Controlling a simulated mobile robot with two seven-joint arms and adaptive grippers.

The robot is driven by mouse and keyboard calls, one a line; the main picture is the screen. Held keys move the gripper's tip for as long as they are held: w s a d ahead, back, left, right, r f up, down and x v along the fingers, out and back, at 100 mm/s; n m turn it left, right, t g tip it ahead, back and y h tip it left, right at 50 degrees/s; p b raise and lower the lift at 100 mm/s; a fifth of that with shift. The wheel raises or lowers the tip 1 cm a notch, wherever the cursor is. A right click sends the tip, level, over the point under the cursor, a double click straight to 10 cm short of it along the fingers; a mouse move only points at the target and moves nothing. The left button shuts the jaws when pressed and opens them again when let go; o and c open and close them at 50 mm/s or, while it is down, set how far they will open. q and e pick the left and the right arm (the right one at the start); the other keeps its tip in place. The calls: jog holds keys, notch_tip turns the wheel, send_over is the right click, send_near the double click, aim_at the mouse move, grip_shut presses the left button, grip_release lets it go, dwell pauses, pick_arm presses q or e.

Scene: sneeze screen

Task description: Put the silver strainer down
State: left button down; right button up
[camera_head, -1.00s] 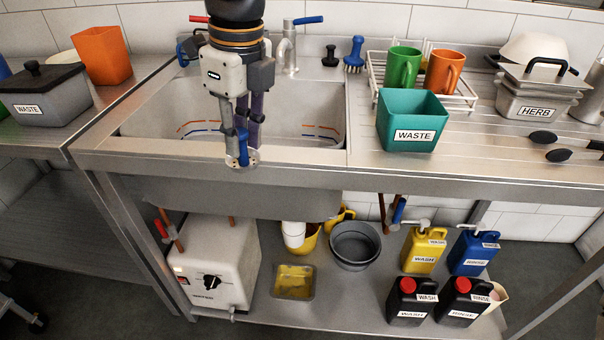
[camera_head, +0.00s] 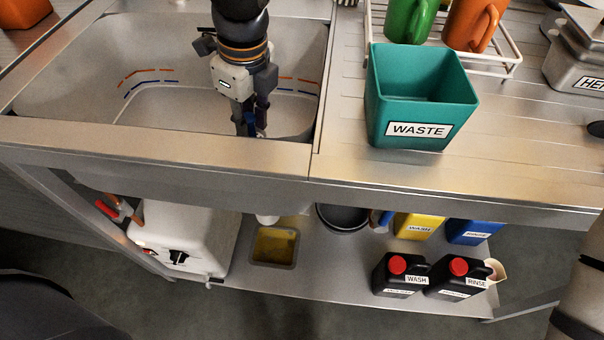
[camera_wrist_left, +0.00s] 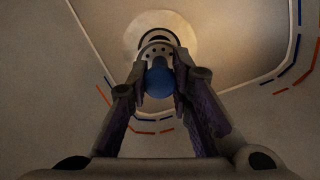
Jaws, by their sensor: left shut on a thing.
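My left gripper (camera_head: 251,128) reaches down inside the sink basin (camera_head: 75,85), near its front right part. In the left wrist view its fingertips (camera_wrist_left: 160,78) are closed around a blue knob. Just beyond the knob shows a small silver piece with holes, which looks like the silver strainer (camera_wrist_left: 158,48). Behind it, a pale round patch with a dark centre lies in the basin floor and looks like the drain. I cannot tell whether the strainer touches it. In the head view the strainer is hard to make out between the fingers. My right gripper is out of view.
A teal WASTE bin (camera_head: 420,105) stands on the ribbed drainboard right of the sink. Green (camera_head: 408,18) and orange (camera_head: 470,25) mugs sit in a rack behind it. The basin's front rim (camera_head: 200,145) is close to my left gripper. Bottles stand on the shelf below.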

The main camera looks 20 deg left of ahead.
aim_at(253, 119)
pick_arm(q)
notch_tip(253, 119, down, 8)
jog(key=shift+f+b, duration=0.25)
jog(key=shift+b, duration=0.3)
jog(key=shift+r, duration=0.1)
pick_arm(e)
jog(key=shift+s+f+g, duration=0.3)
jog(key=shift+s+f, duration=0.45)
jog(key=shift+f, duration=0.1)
pick_arm(q)
jog(key=c, duration=1.4)
grip_release()
jog(key=shift+c, duration=0.2)
jog(key=r, duration=0.3)
jog(key=d+r+p, duration=0.1)
jog(key=r, duration=0.3)
jog(key=r+p, duration=0.1)
jog(key=r, duration=0.3)
jog(key=shift+d, duration=0.15)
jog(key=shift+s+d+r, duration=0.1)
jog(key=shift+r, duration=0.4)
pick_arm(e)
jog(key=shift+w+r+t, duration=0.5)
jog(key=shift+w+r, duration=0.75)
